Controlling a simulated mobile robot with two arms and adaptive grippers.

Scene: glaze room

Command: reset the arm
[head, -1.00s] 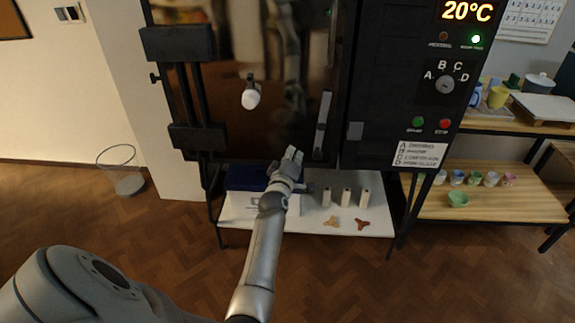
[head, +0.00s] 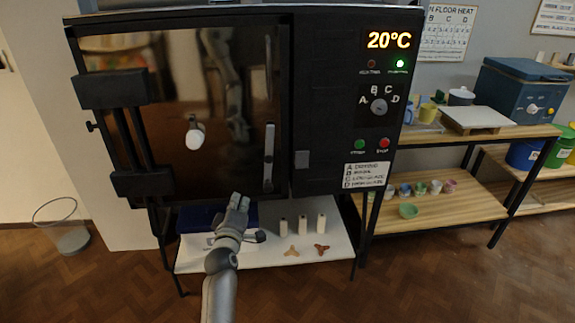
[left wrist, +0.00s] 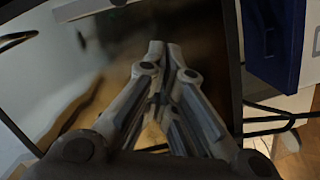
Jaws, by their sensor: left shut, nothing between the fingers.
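My left gripper (head: 237,203) is in front of the kiln, just below its closed door (head: 215,120), over the front of the white shelf under the kiln. In the left wrist view its two fingers (left wrist: 166,48) are close together with nothing between them. The dark glossy kiln door fills much of that view behind the fingers. My left arm comes up from the bottom of the head view. My right gripper does not show in either view.
A wooden shelf (head: 450,203) with small cups stands at the right. A wire basket (head: 70,238) is on the floor at the left.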

